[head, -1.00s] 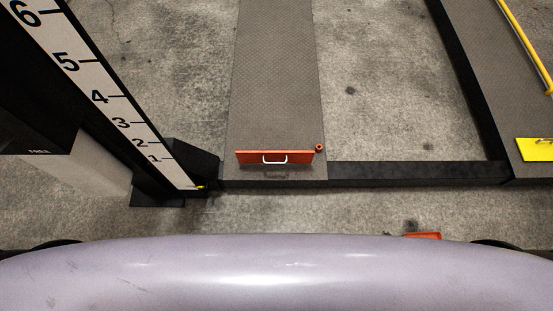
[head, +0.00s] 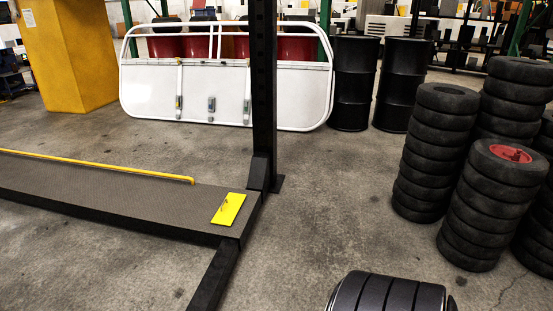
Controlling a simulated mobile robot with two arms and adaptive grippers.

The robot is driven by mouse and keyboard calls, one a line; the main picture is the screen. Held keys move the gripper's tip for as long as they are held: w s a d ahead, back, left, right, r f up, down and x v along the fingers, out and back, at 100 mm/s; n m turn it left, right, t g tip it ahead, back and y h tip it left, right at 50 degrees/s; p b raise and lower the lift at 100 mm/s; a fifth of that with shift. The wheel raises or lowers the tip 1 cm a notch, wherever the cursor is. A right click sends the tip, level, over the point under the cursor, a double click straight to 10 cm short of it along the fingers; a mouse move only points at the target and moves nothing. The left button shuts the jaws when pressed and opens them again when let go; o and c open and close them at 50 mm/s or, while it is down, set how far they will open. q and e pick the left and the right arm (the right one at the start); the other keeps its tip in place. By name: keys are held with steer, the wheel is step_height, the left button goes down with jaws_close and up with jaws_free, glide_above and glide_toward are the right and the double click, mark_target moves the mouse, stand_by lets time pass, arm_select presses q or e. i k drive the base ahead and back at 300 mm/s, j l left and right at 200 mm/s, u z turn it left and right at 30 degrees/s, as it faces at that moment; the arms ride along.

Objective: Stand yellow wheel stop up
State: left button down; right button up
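The yellow wheel stop (head: 231,209) lies flat on the near right end of the grey ramp-like runway (head: 120,199). Neither of my grippers is in the head view, so nothing shows touching the wheel stop.
A black post (head: 264,90) stands right behind the wheel stop. A yellow rail (head: 100,166) runs along the runway's far side. A black crossbeam (head: 214,280) runs toward me. Stacked tyres (head: 432,150) stand right, and a dark ribbed round thing (head: 388,294) is at the bottom. Open floor lies between.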

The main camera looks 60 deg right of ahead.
mark_target(226, 214)
steer(key=z, duration=1.55)
steer(key=i+l+z, duration=0.5)
steer(key=i+l, duration=0.2)
steer(key=l, duration=0.25)
steer(key=i+l+z, duration=0.5)
steer(key=i+l, duration=0.25)
steer(key=i+u, duration=0.5)
steer(key=i+l+u, duration=0.1)
steer(key=i+u, duration=0.35)
steer(key=i+l+u, duration=0.35)
steer(key=i+u, duration=0.15)
